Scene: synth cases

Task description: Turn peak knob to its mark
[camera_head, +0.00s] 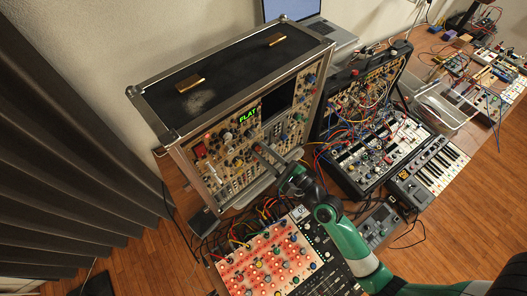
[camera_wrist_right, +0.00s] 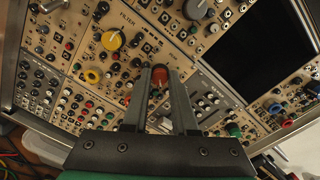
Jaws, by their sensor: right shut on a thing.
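The synth case (camera_head: 238,72) stands upright on the table, its panel full of knobs facing my right arm. My right gripper (camera_head: 259,150) reaches the panel from the lower right. My left gripper is not in view.
A large yellow knob (camera_wrist_right: 113,40) and a dark screen (camera_wrist_right: 259,50) are near the gripped knob. A second synth case (camera_head: 372,130) with patch cables stands to the right. A red-lit knob panel (camera_head: 268,262) lies below my arm. A laptop (camera_head: 292,9) is behind.

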